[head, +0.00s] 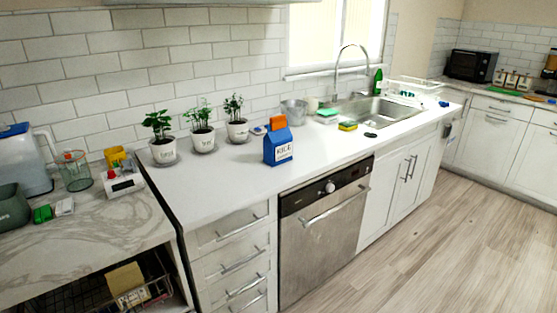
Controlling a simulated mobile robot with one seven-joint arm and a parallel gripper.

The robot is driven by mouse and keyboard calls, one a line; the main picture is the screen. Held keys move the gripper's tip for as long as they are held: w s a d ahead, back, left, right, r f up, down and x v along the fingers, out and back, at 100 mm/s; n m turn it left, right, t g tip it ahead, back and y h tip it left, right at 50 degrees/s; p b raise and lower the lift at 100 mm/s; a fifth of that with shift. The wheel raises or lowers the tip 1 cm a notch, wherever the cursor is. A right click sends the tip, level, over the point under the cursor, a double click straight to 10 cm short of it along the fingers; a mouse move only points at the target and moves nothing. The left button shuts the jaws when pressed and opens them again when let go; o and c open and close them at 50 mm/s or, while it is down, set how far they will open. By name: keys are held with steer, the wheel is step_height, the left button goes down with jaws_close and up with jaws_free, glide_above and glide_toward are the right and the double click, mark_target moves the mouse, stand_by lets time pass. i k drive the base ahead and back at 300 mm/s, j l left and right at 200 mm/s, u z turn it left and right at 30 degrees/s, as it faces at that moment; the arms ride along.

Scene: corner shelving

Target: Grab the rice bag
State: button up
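The rice bag (278,143) stands upright on the white counter, above the left end of the dishwasher. It is blue with an orange top and a white label reading RICE. Its front faces the camera and nothing covers it. My gripper does not show in the head view.
Several potted plants (202,138) stand left of the bag along the tiled wall. A metal bucket (294,111), a sponge (348,126) and the sink (380,109) lie to the right. The counter (222,179) in front of the bag is bare. The wooden floor (410,240) is clear.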

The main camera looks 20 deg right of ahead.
mark_target(277, 144)
steer(key=i+z, duration=0.15)
steer(key=z, duration=0.25)
steer(key=i+z, duration=0.15)
steer(key=z, duration=0.3)
steer(key=i+j+z, duration=0.15)
steer(key=i, duration=0.25)
steer(key=i+j+z, duration=0.1)
steer(key=i, duration=0.35)
steer(key=i+j+z, duration=0.15)
steer(key=i, duration=0.25)
steer(key=j, duration=0.1)
